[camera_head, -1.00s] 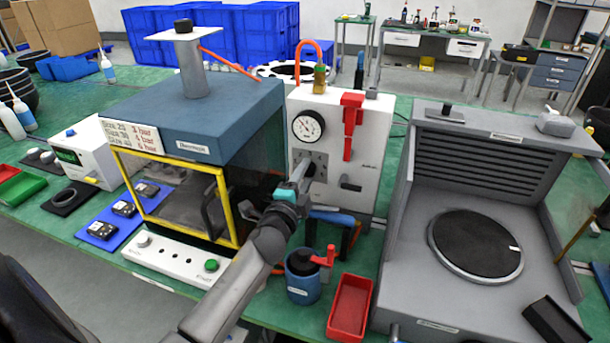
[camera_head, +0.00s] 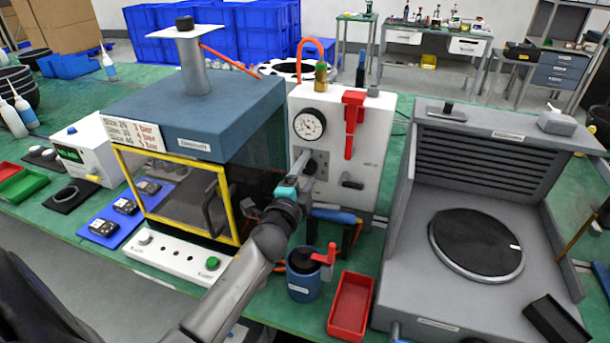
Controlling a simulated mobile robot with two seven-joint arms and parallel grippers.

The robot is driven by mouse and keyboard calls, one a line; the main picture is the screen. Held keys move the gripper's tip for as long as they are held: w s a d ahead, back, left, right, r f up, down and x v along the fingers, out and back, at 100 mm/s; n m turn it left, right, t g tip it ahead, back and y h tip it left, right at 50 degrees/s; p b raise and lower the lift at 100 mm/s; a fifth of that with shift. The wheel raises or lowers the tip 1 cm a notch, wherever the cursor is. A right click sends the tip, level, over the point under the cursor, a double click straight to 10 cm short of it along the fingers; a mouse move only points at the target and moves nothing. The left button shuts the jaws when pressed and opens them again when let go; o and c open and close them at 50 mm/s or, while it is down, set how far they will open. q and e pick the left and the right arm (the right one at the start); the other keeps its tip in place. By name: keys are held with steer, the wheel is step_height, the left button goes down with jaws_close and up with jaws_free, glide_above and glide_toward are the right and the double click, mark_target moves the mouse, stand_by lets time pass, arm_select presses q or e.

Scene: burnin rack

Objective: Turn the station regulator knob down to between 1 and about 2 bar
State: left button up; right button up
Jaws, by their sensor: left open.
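The white station panel (camera_head: 369,122) stands at the centre, with a round pressure gauge (camera_head: 309,125) on its upper left. The gauge's numbers and needle are too small to read surely. Below the gauge is a grey plate with the dark regulator knob (camera_head: 310,168), partly covered by my gripper. My left gripper (camera_head: 302,163) is open, its fingers at the knob; I cannot tell whether they touch it. A red lever (camera_head: 352,115) hangs to the right of the gauge. My right gripper is not in view.
A blue press with a yellow-framed guard (camera_head: 230,205) stands close on the left. A blue pot with a red handle (camera_head: 303,282) and a red tray (camera_head: 350,305) sit below the panel. A grey station with a black disc (camera_head: 475,245) is on the right.

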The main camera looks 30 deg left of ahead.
arm_select(q)
steer(key=shift+s, duration=0.15)
steer(key=v, duration=1.5)
steer(key=shift+d, duration=0.15)
